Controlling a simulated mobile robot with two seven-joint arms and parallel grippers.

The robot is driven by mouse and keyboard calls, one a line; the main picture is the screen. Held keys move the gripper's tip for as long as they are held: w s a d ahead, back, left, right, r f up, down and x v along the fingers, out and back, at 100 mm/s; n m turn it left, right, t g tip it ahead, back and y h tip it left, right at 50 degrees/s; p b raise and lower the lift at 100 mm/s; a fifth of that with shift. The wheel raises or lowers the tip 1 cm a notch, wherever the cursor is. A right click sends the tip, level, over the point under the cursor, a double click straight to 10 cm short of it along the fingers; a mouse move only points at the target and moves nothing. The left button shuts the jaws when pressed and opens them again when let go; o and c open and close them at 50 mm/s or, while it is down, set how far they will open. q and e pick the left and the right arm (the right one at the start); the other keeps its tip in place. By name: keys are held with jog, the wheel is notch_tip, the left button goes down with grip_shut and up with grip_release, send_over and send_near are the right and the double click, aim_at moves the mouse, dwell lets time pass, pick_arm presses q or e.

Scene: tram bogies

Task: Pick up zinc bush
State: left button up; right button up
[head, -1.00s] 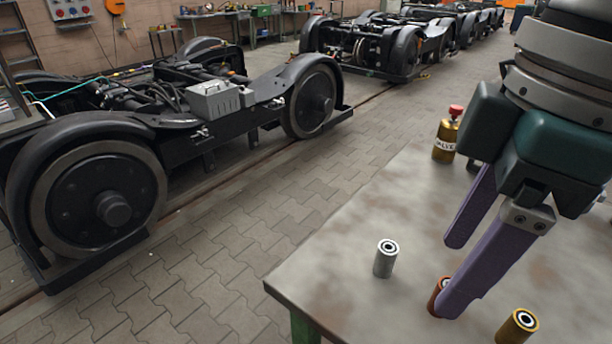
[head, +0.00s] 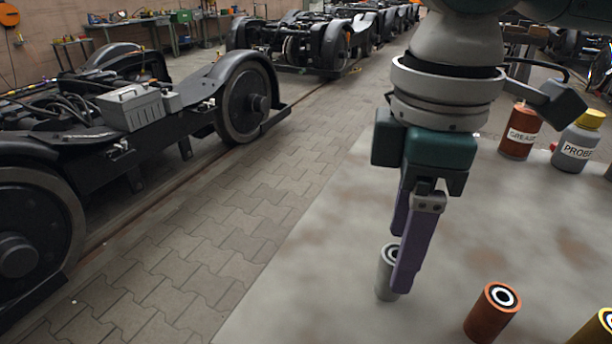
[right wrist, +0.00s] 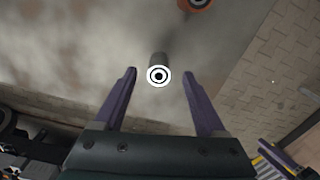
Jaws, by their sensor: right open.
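The zinc bush (head: 384,274) is a grey upright cylinder with a white-and-black ringed top. It stands on the worktable (head: 330,230), partly hidden behind my right gripper in the head view. My right gripper (head: 400,264) has purple fingers, is open and points down at the bush. In the right wrist view the zinc bush (right wrist: 158,76) appears centred between the spread fingertips of my right gripper (right wrist: 159,72); contact cannot be made out. A purple finger of my left gripper (right wrist: 277,156) shows at the lower right of that view; its opening cannot be judged.
A copper-coloured bush (head: 490,315) stands to the right, with a brass-coloured bush (head: 597,332) cut off at the corner. A red-brown grease bottle (head: 518,140) and a grey probe bottle (head: 574,150) stand at the back. Bogies (head: 130,130) stand on the floor to the left.

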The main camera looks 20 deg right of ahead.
notch_tip(320, 180, down, 2)
grip_shut()
dwell(0.6)
